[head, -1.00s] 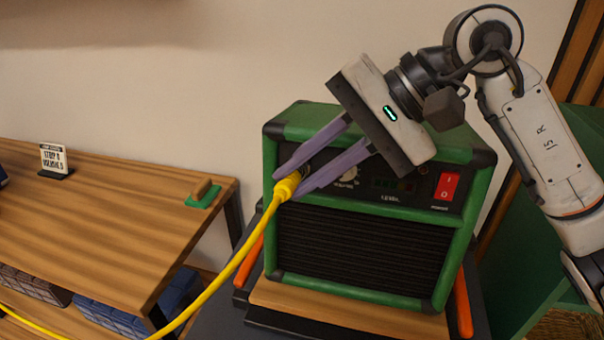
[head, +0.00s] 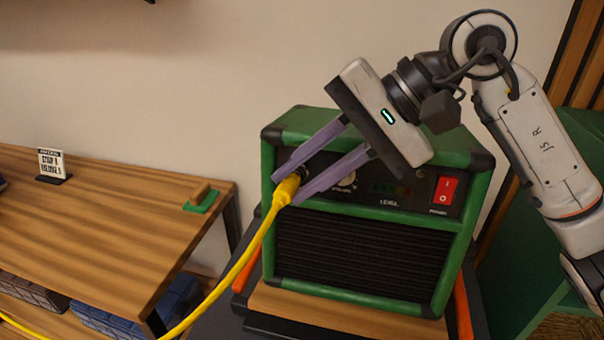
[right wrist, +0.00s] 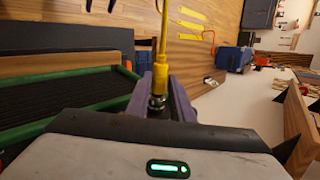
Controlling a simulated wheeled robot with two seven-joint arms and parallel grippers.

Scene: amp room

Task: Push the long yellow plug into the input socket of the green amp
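The green amp (head: 375,258) stands upright with its dark control panel facing me. The long yellow plug (head: 288,186), with its yellow cable, is at the left end of that panel. My right gripper (head: 287,190) is angled down and left across the panel, with its purple fingers closed on either side of the plug. In the right wrist view the yellow plug (right wrist: 160,76) lies between the fingers, with a dark metallic end towards the palm. The fingers hide the input socket, so I cannot tell how deep the plug sits. My left gripper is out of view.
A wooden shelf bench (head: 100,230) stands at the left with a small sign (head: 52,164) and a green-based block (head: 202,196) on it. The amp rests on a wooden board (head: 330,309). A red power switch (head: 445,190) is on the panel's right.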

